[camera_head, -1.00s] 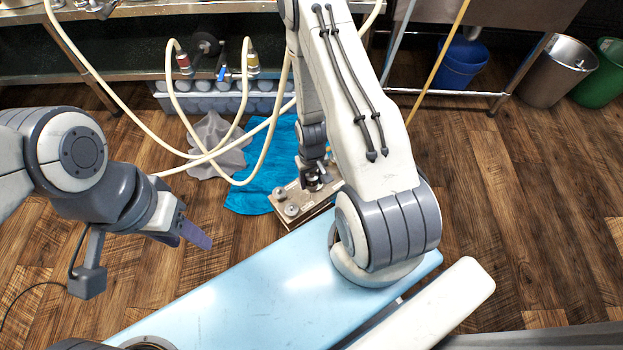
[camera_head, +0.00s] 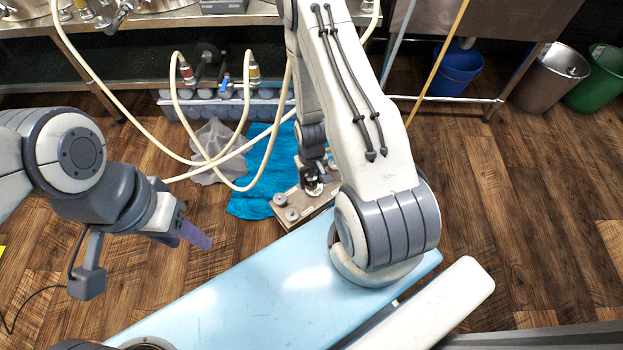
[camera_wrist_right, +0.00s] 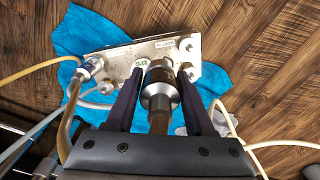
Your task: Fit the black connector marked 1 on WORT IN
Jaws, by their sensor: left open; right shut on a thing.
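A pale metal plate (camera_head: 284,208) with round stubs lies beyond the light blue panel, over a blue cloth. My right gripper (camera_wrist_right: 160,78) is shut on a dark grey, ringed connector (camera_wrist_right: 159,97) with a brownish hose. The connector's end overlaps the plate's near edge in that view; I cannot tell whether it touches, and no number shows on it. My left gripper (camera_head: 192,235) is open and empty, left of the plate and well apart from it.
Cream hoses (camera_head: 176,115) loop between the steel bench (camera_head: 150,20) and the plate. The blue cloth (camera_head: 252,196) and a grey crumpled cloth (camera_head: 217,148) lie on the floor. A fitting with a hose (camera_wrist_right: 89,68) is at the plate's left end. Bins stand far right, with open floor before them.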

